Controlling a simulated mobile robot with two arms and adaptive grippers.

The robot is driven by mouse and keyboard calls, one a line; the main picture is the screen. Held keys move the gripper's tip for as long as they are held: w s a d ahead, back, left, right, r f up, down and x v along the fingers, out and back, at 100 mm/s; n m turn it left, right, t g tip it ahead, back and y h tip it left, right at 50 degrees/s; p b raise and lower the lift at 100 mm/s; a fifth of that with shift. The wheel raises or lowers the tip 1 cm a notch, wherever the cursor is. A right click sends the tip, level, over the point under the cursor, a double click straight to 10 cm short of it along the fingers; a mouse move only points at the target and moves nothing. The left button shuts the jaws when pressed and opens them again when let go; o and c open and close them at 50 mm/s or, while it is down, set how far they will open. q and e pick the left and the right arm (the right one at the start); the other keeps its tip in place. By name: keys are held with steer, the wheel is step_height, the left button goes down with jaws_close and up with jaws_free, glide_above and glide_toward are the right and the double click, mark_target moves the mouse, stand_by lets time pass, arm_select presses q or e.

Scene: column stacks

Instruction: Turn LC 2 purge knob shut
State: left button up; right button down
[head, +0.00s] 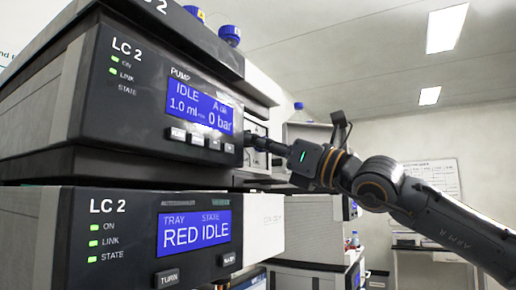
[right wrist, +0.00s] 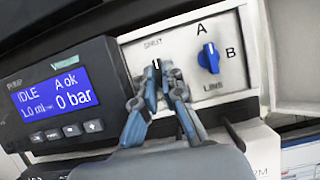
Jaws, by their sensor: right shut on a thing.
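The LC 2 pump module (head: 150,95) is the upper unit in the head view, with a blue screen reading IDLE and 0 bar. In the right wrist view, a small dark knob (right wrist: 157,66) with a pale mark sits on the white panel just below the label SHUT. My right gripper (right wrist: 164,84) is shut on this knob, with its fingers on either side and hiding much of it. In the head view my right gripper (head: 262,143) reaches the panel from the right; the knob is hard to make out there. My left gripper is out of view.
A blue selector knob (right wrist: 209,58) marked A, B and LINE is close right of the fingers. The LC 2 autosampler (head: 150,235) stands below the pump. Blue-capped bottles (head: 229,36) stand on top. The room behind my right arm looks open.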

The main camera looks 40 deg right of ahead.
steer(key=shift+f, duration=0.15)
steer(key=c, duration=1.5)
jaws_free()
steer(key=shift+o, duration=0.2)
steer(key=shift+s+d, duration=0.2)
steer(key=shift+s, duration=0.45)
steer(key=v, duration=1)
steer(key=shift+s+f, duration=0.2)
steer(key=shift+f, duration=0.05)
